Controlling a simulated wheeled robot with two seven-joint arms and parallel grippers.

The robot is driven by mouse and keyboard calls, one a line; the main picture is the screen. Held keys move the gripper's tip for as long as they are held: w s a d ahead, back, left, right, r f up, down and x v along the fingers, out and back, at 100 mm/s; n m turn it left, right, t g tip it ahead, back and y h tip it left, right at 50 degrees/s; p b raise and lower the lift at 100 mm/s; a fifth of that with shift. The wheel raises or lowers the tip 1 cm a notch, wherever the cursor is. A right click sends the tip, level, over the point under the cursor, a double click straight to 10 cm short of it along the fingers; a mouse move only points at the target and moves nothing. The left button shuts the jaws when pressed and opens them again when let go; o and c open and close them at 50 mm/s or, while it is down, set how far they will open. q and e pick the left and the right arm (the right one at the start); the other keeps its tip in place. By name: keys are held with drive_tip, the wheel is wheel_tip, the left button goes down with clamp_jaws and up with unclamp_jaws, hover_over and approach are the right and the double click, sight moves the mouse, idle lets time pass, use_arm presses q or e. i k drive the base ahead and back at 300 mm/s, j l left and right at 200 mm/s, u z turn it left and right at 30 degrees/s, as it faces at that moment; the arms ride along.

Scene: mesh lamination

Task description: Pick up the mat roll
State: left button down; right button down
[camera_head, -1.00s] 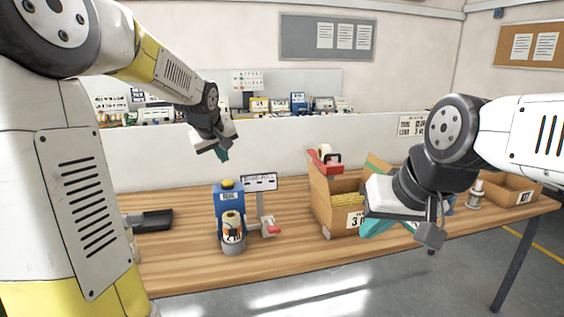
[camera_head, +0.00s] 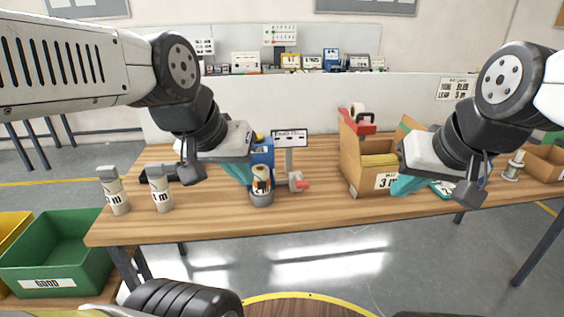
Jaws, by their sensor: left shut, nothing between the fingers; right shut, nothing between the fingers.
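No label reads as mat roll, so I cannot tell which item it is. Two upright pale cylinders with grey tops and labels, a left one (camera_head: 115,192) and a right one (camera_head: 160,190), stand at the table's left end. A small labelled roll (camera_head: 261,184) sits upright in a grey round holder (camera_head: 262,198) by the blue device. My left gripper (camera_head: 238,173), with teal fingers, is shut and empty, just left of that roll in the picture. My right gripper (camera_head: 403,186) is shut and empty, in front of the cardboard box's right side, partly hiding it.
The wooden table (camera_head: 325,205) has bare room along its front edge. The cardboard box (camera_head: 352,165) holds yellow items; a red tape dispenser (camera_head: 362,122) is at its back. A green bin (camera_head: 60,250) stands on the floor at left. A small sign (camera_head: 289,135) stands behind the holder.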

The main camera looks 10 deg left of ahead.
sight(261, 185)
drive_tip(key=i+u, duration=0.15)
drive_tip(key=u, duration=0.2)
drive_tip(key=i+u, duration=0.15)
drive_tip(key=u, duration=0.2)
drive_tip(key=i+u, duration=0.1)
drive_tip(key=u, duration=0.25)
